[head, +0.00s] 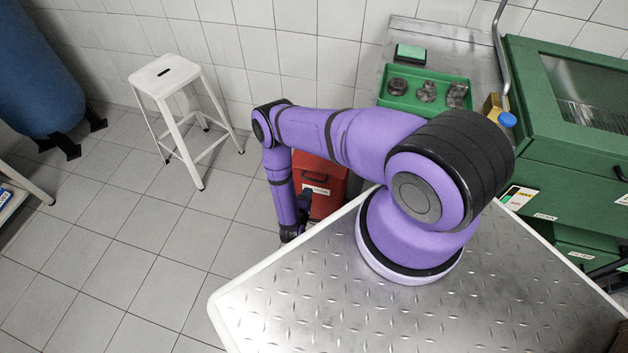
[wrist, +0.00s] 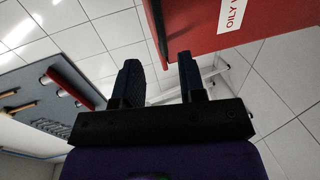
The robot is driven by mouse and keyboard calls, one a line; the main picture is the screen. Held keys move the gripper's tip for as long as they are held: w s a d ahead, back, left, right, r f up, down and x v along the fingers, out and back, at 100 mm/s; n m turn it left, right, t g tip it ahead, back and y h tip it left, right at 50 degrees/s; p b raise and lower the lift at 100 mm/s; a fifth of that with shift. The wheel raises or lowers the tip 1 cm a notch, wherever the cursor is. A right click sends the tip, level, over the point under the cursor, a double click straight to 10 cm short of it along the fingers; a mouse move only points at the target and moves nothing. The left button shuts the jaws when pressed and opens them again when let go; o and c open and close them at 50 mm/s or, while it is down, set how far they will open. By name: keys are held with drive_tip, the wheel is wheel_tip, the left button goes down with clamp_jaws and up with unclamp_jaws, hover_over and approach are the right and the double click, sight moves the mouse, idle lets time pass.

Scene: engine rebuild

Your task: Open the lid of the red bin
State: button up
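The red bin (head: 322,184) stands on the floor in the head view, partly hidden behind my purple arm. A white label shows on its front, and a dark piece sits near its top. In the wrist view the bin's red side (wrist: 205,25) fills the top right, with a label reading "OILY" and more cut off. My gripper (wrist: 158,75) has its two dark fingers apart with nothing between them. It is beside the bin, with the right finger close to the red edge; I cannot tell whether it touches.
A white stool (head: 164,76) stands on the tiled floor to the left, near a blue tank (head: 38,70). A green tray (head: 425,105) with metal parts lies on a bench by a green cabinet (head: 570,120).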

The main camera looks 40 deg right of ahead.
sight(314, 180)
drive_tip(key=x, duration=0.9)
drive_tip(key=shift+w+d+f, duration=0.1)
drive_tip(key=shift+w+d, duration=0.2)
clamp_jaws()
